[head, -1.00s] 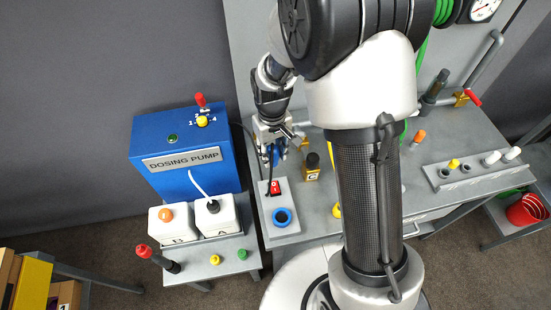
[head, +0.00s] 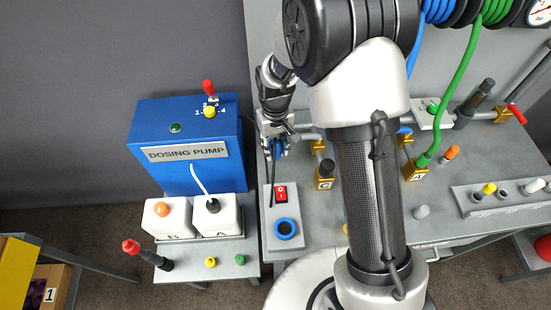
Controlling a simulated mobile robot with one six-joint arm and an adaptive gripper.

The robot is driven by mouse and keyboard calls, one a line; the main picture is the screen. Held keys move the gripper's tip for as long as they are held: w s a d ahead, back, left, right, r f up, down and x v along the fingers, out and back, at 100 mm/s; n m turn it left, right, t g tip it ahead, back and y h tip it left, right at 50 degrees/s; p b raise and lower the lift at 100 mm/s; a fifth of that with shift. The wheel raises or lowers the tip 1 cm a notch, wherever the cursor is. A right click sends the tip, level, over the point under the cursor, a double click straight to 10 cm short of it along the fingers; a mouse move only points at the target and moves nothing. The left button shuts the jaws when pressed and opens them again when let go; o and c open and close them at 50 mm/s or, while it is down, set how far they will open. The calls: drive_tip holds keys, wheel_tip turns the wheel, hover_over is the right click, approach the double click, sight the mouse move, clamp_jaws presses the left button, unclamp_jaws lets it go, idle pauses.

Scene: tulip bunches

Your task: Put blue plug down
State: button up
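My gripper (head: 276,150) is beyond the grey switch box, right of the dosing pump. It appears shut on the blue plug (head: 279,148), a small blue piece showing between its fingers. A dark cable (head: 271,185) hangs from there down toward the box. The fingers are small and partly hidden in this view. A blue ring socket (head: 286,229) sits on the near part of the switch box (head: 269,240), below its red switch (head: 280,193). The plug is apart from the socket.
The blue dosing pump (head: 187,153) and white containers A (head: 220,217) and B (head: 170,222) stand to the left. Brass block C (head: 324,176) is right of the gripper. A green hose (head: 462,95) runs to another brass block (head: 415,172). My arm hides the middle of the bench.

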drive_tip(key=shift+f+b, duration=0.6)
drive_tip(key=shift+f, duration=2.25)
drive_tip(key=shift+f, duration=0.1)
drive_tip(key=o, duration=1.2)
drive_tip(key=shift+c, duration=0.2)
wheel_tip(320, 180, up, 13)
drive_tip(key=p, duration=0.3)
drive_tip(key=shift+f, duration=0.15)
wheel_tip(320, 180, up, 8)
drive_tip(key=t, duration=0.1)
hover_over(275, 157)
drive_tip(key=d, duration=0.3)
drive_tip(key=s+d+r+m+t, duration=0.2)
drive_tip(key=s+d+r, duration=0.3)
drive_tip(key=s+r, duration=0.7)
drive_tip(key=s+d+m+t, duration=0.1)
drive_tip(key=s+d, duration=0.1)
drive_tip(key=s, duration=0.8)
drive_tip(key=shift+r+t, duration=0.3)
